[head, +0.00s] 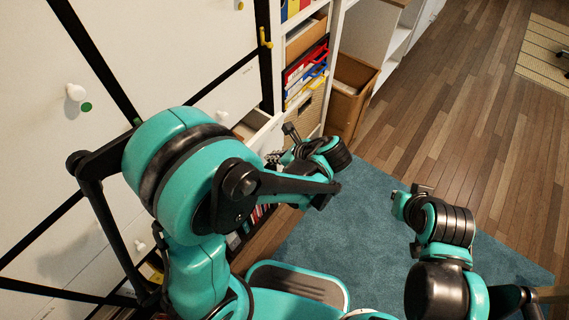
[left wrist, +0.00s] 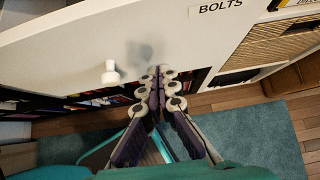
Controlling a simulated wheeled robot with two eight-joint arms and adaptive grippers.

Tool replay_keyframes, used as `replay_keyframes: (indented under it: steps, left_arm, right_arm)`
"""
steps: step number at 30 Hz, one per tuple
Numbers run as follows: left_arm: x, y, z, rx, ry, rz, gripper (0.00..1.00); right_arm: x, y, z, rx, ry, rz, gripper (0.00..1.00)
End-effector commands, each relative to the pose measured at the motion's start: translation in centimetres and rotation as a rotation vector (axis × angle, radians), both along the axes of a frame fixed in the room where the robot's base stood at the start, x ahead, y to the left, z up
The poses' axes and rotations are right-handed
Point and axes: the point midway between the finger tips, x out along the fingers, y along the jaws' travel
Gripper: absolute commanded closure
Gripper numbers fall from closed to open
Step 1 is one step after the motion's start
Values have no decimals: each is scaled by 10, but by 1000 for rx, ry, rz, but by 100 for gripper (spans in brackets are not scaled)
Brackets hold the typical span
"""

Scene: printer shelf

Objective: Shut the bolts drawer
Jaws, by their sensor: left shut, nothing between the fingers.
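The bolts drawer (left wrist: 230,35) has a white front with the label "BOLTS" and a white round knob (left wrist: 110,72) in the left wrist view. In the head view the drawer (head: 264,133) stands out from the shelf, partly hidden behind my left arm. My left gripper (left wrist: 160,70) is shut and empty. Its fingertips are at the lower part of the drawer front, right of the knob; I cannot tell whether they touch it. It also shows in the head view (head: 273,158). My right arm is at the lower right, apart from the drawer; its fingers cannot be made out.
White panels with knobs (head: 75,92) fill the left. Shelves with colored folders (head: 305,70) and a wicker box (head: 308,112) stand beyond the drawer. A cardboard box (head: 350,95) stands on the floor. The blue rug (head: 355,225) and wooden floor are mostly open.

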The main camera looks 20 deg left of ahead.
Motion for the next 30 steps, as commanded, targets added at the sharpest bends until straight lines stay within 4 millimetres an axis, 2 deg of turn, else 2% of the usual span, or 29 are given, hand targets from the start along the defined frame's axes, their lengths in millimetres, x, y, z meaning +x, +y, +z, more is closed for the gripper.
replay_keyframes:
  steps: [4, 17, 20, 27, 30]
  left_arm:
    - [4, 10, 0, 0, 0, 1, 100]
    - [6, 15, 1, -1, 0, 1, 100]
    - [12, 30, 1, -1, 0, 5, 100]
    - [33, 80, 1, -1, 0, 6, 100]
    - [37, 90, 1, -1, 0, 3, 100]
  right_arm:
    - [0, 0, -4, 0, 0, 0, 100]
    - [0, 0, -4, 0, 0, 0, 100]
    - [0, 0, -4, 0, 0, 0, 100]
    - [0, 0, -4, 0, 0, 0, 100]
    - [0, 0, -4, 0, 0, 0, 100]
